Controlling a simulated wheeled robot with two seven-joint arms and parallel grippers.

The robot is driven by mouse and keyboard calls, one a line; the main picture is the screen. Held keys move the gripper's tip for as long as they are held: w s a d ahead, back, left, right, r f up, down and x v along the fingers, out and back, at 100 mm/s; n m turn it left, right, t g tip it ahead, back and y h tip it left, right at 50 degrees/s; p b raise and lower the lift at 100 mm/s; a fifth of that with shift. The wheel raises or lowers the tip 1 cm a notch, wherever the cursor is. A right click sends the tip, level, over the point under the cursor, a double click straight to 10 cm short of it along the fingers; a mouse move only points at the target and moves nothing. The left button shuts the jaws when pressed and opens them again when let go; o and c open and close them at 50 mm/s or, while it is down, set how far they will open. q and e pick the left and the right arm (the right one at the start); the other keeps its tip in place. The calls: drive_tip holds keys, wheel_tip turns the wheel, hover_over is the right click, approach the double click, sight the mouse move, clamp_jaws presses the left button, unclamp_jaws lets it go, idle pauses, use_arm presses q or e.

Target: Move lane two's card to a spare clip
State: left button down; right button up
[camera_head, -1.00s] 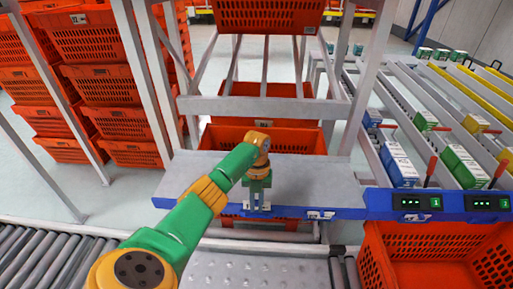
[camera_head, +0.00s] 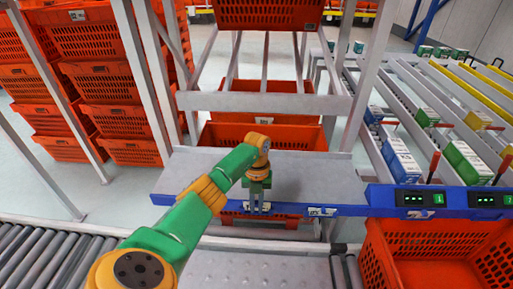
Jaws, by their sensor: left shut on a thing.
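My left gripper (camera_head: 259,207) reaches down to the blue front rail (camera_head: 185,205) of the grey shelf. It is shut on a small white card (camera_head: 265,206), mostly hidden by the fingers, at the rail's front face. Another small white label or card (camera_head: 322,212) sits on the rail to its right. The lane numbers and individual clips are too small to tell. My right gripper is out of view.
Two lit displays (camera_head: 415,198) are on the rail at right, below lanes holding blue-white and green cartons (camera_head: 403,164). An orange tote (camera_head: 420,227) stands below them. Orange totes (camera_head: 105,85) are stacked at left. The grey shelf top (camera_head: 310,178) is clear.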

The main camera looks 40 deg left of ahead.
use_arm(q)
drive_tip(key=shift+f+b, duration=0.3)
drive_tip(key=shift+f, duration=0.15)
drive_tip(key=c, duration=0.8)
unclamp_jaws()
drive_tip(key=r, duration=0.7)
drive_tip(key=shift+w+a+r, duration=0.1)
drive_tip(key=shift+w+a, duration=0.25)
drive_tip(key=shift+w, duration=0.05)
